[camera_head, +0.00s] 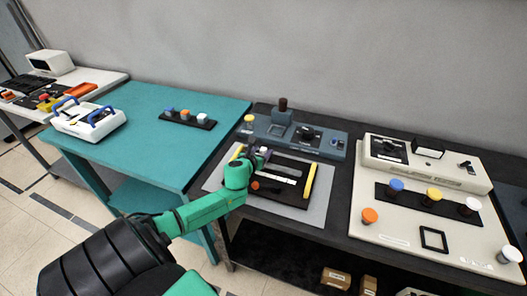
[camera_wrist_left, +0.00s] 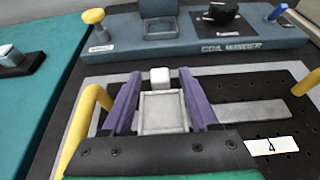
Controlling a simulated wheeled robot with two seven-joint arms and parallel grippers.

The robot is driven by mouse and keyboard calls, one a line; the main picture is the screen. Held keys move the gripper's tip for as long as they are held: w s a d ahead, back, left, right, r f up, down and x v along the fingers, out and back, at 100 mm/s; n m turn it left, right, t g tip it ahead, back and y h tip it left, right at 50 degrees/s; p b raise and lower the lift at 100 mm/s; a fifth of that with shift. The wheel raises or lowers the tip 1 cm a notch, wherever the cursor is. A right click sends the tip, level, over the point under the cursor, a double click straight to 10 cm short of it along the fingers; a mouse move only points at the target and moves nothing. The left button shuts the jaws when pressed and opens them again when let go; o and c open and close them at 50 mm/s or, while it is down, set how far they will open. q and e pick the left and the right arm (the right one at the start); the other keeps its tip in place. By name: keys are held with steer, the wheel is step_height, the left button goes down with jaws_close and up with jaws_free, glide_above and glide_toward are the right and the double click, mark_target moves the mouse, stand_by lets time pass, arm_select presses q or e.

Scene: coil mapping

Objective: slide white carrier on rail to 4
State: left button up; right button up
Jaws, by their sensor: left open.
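The white carrier (camera_wrist_left: 163,113) shows in the left wrist view as a pale framed square with a small white block (camera_wrist_left: 160,77) at its far edge. It is at the left end of the grey metal rail (camera_wrist_left: 250,113). In the head view my left gripper (camera_head: 262,154) is over the left part of the black board, largely hiding the carrier.
Yellow handles (camera_head: 310,181) stand at both sides of the black board. A blue-grey coil winder unit (camera_head: 310,137) stands behind it. A beige panel (camera_head: 400,220) with coloured knobs is at right. The teal table (camera_head: 150,150) is at left.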

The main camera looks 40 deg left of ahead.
arm_select(q)
steer(key=shift+x, duration=1.15)
jaws_close()
stand_by(0.5)
